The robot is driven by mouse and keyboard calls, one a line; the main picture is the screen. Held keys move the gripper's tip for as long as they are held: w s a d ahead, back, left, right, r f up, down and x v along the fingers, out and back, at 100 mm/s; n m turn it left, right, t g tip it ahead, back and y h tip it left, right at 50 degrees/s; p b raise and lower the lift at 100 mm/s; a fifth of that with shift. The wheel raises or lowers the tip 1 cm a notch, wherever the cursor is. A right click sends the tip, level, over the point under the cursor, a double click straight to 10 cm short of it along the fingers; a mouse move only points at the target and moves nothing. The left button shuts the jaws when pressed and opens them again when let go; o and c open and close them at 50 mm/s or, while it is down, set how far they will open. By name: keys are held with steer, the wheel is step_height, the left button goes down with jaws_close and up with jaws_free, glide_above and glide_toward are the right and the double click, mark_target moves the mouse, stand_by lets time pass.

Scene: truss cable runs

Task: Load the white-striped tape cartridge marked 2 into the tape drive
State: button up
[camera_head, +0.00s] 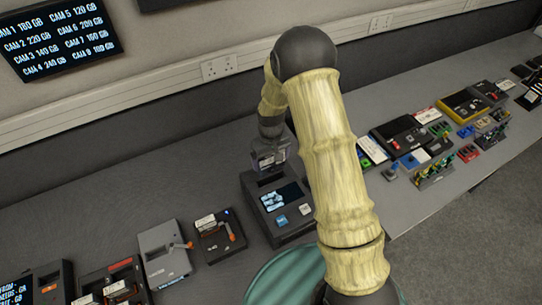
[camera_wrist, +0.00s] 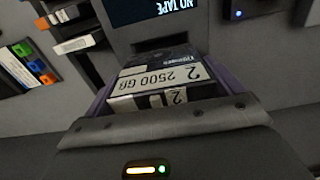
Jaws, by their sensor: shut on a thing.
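In the head view my gripper (camera_head: 269,156) is just above the back of the tape drive (camera_head: 262,218). The drive is a dark box with a lit screen and two buttons. In the wrist view the drive's screen (camera_wrist: 165,9) reads "NO TAPE". The cartridge's far end points at the dark slot below that screen; I cannot tell whether it has entered.
More devices and small coloured parts (camera_head: 435,165) lie along the counter at right. The wall screen (camera_head: 60,38) lists camera sizes.

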mark_target(271, 165)
steer(key=shift+f+b, duration=1.1)
steer(key=shift+f, duration=0.85)
steer(key=shift+f+b, duration=2.2)
steer(key=shift+f, duration=0.7)
stand_by(1.5)
steer(key=o, duration=0.8)
